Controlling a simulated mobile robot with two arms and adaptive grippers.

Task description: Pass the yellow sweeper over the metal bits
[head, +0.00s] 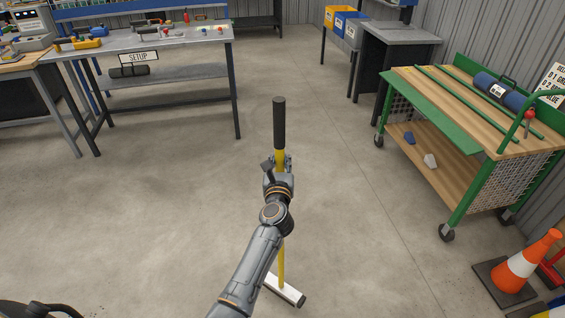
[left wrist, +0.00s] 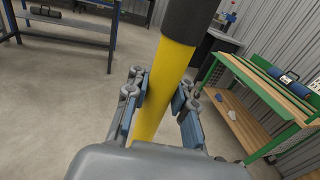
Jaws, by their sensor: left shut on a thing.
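The yellow sweeper (head: 281,262) stands near upright on the concrete floor. It has a black grip at the top (head: 279,122) and a flat white head (head: 284,290) at the floor. My left gripper (head: 277,163) is shut on its yellow pole just below the black grip. In the left wrist view the two fingers (left wrist: 160,100) are on either side of the yellow pole (left wrist: 163,85). I cannot make out any metal bits on the floor. My right gripper is not in view.
A green cart (head: 440,115) with a wooden top stands at the right. An orange cone (head: 527,262) is at the lower right. The middle floor is clear.

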